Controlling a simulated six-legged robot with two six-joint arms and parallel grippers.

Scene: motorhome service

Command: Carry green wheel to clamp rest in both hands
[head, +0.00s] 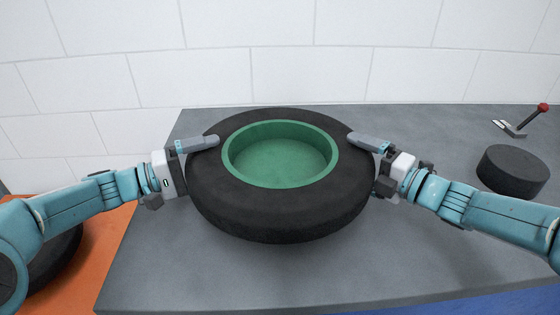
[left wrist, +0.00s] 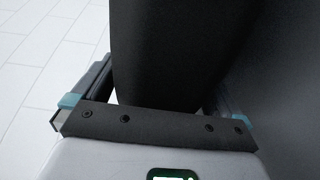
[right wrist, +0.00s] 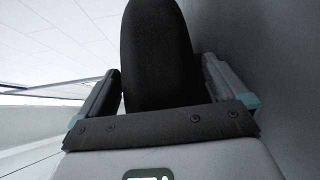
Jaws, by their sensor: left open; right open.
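The green wheel, a green rim (head: 280,160) in a thick black tyre (head: 280,215), lies flat on the grey bench. My left gripper (head: 192,168) is open at its left side, one finger over the tyre's top. My right gripper (head: 378,165) is open at its right side, likewise with a finger over the top. In the left wrist view the tyre (left wrist: 165,55) stands between the open fingers. In the right wrist view the tyre (right wrist: 155,50) is between the fingers too. The lower fingers are mostly hidden in the head view. I cannot tell which thing is the clamp rest.
On the right of the grey bench (head: 150,270) stand a black round block (head: 512,172) and a small clamp with a red knob (head: 520,122). Another dark tyre (head: 55,258) lies on an orange surface (head: 100,255) at lower left. A white tiled wall (head: 300,50) is behind.

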